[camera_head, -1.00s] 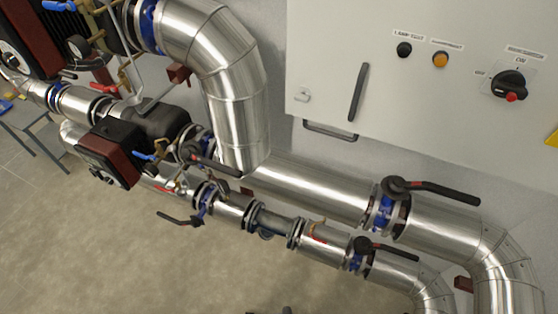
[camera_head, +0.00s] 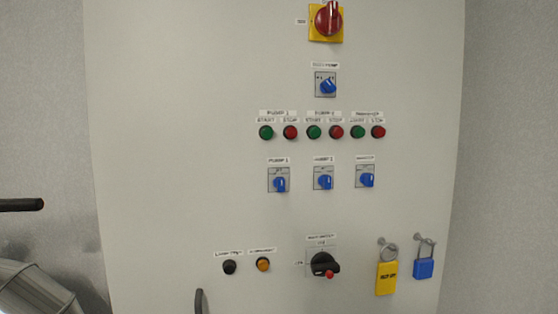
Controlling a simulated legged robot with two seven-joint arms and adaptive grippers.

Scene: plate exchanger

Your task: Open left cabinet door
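A light grey cabinet front (camera_head: 180,150) fills the middle of the head view. A dark upright handle (camera_head: 199,302) shows at its lower left, cut off by the bottom edge of the picture. The door looks shut, with no gap visible along its sides. A black rotary switch with a red part (camera_head: 324,265) sits low on the front. A red rotary switch on a yellow plate (camera_head: 327,20) is at the top. Neither of my grippers is in view.
Green and red buttons (camera_head: 314,132) and blue selector switches (camera_head: 324,181) cover the middle of the panel. A yellow tag (camera_head: 386,278) and a blue padlock (camera_head: 424,262) hang at lower right. A silver pipe (camera_head: 38,290) and a black lever (camera_head: 20,205) are at left.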

